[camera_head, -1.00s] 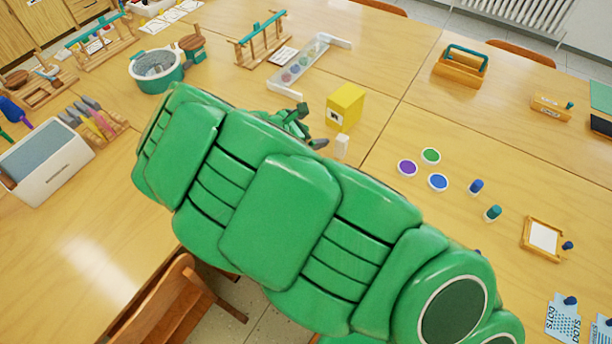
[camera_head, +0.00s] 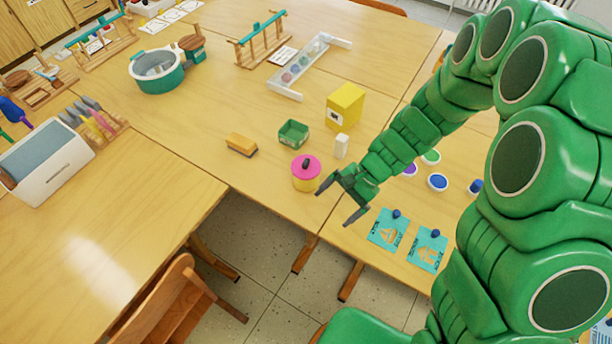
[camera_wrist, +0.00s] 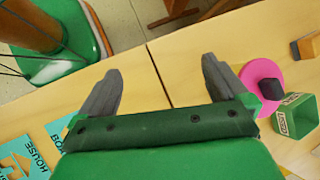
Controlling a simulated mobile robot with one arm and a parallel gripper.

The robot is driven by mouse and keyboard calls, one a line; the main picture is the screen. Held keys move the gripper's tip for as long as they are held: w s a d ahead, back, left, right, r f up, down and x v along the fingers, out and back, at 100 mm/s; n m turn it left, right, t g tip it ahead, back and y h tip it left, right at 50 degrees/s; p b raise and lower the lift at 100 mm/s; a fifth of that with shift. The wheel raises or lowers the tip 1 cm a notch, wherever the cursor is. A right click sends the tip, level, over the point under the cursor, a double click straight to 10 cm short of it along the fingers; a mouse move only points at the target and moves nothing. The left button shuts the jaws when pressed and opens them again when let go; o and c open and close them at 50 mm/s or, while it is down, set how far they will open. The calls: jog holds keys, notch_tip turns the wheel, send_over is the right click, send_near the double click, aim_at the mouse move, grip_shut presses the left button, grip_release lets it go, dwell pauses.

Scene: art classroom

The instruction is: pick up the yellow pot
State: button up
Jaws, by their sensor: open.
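The yellow pot (camera_head: 305,183) with a pink lid and a dark knob stands near the table's front edge in the head view. In the wrist view its pink lid (camera_wrist: 262,76) shows at the right, beside one finger, partly hidden by it. My gripper (camera_head: 336,207) is open and empty, just right of the pot. The pot is outside the fingers.
A green box (camera_head: 293,133), a yellow sponge-like block (camera_head: 241,145), a white block (camera_head: 341,146) and a yellow box (camera_head: 345,106) stand behind the pot. Blue cards (camera_head: 388,231) with dark knobs lie right of my gripper. A chair (camera_head: 165,310) stands at the front left.

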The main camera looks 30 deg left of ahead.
jog(key=w+a+r+m+t+y, duration=0.35)
jog(key=w+r+m+y, duration=0.55)
jog(key=m, duration=0.5)
send_near(315, 177)
jog(key=a+f, duration=0.2)
jog(key=w+a+f, duration=0.1)
jog(key=a+f, duration=0.1)
jog(key=f, duration=0.1)
jog(key=shift+a+f, duration=0.2)
jog(key=shift+f, duration=0.15)
jog(key=shift+x, duration=1.1)
jog(key=shift+w+r+x, duration=0.15)
jog(key=shift+x, duration=0.85)
jog(key=shift+w+r+x, duration=0.1)
jog(key=shift+w+x, duration=0.05)
jog(key=shift+x, duration=1.7)
